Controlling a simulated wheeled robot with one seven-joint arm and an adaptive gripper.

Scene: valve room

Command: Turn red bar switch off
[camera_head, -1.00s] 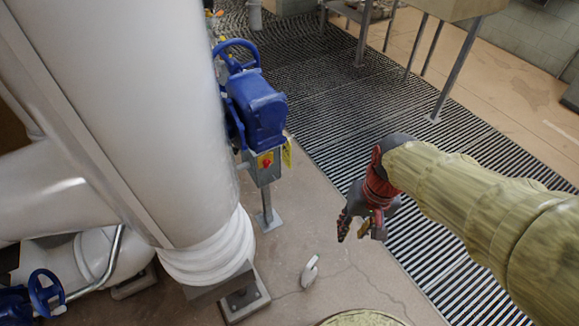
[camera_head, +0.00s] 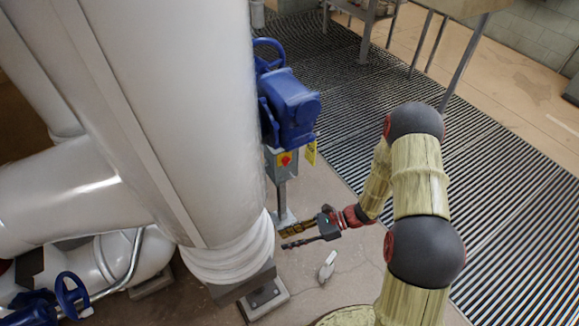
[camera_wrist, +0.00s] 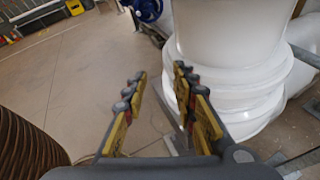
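The red bar switch (camera_head: 286,159) sits on a yellow plate on the front of a grey box (camera_head: 273,164), below a blue valve actuator (camera_head: 291,108). My gripper (camera_head: 284,238) is below the box, beside the foot of its post, and apart from the switch. In the wrist view my gripper (camera_wrist: 158,95) shows two separated yellow-padded fingers with nothing between them. The wrist view points at the floor and the base of a white pipe (camera_wrist: 235,75); the switch does not show there.
The large white pipe (camera_head: 175,110) stands just left of the box. A yellow tag (camera_head: 310,152) hangs at its right. A small white object (camera_head: 327,267) is on the floor below my gripper. Dark floor grating (camera_head: 350,110) lies at the right.

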